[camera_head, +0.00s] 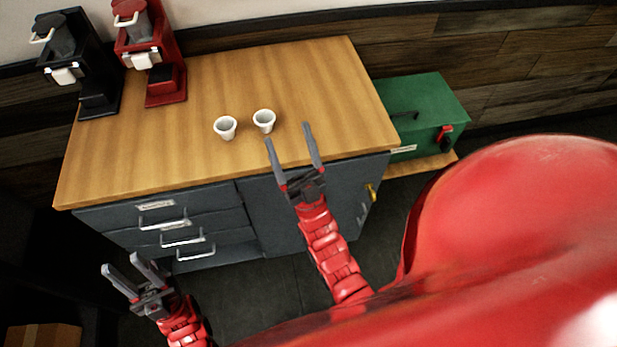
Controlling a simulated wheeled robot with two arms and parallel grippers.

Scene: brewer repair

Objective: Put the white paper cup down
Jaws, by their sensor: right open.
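Two white paper cups stand upright on the wooden counter (170,150): one cup (225,128) on the left and another cup (264,121) just right of it, with a small gap between them. My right gripper (288,132) is open and empty. Its fingers point toward the counter's back, just in front of and to the right of the right cup. My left gripper (124,264) is open and empty, low in front of the drawers and away from the cups.
A black brewer (85,60) and a red brewer (150,50) stand at the counter's back left. A green toolbox (430,110) sits right of the counter. Drawers (165,225) are below the counter's front edge. The counter's right half behind the cups is clear.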

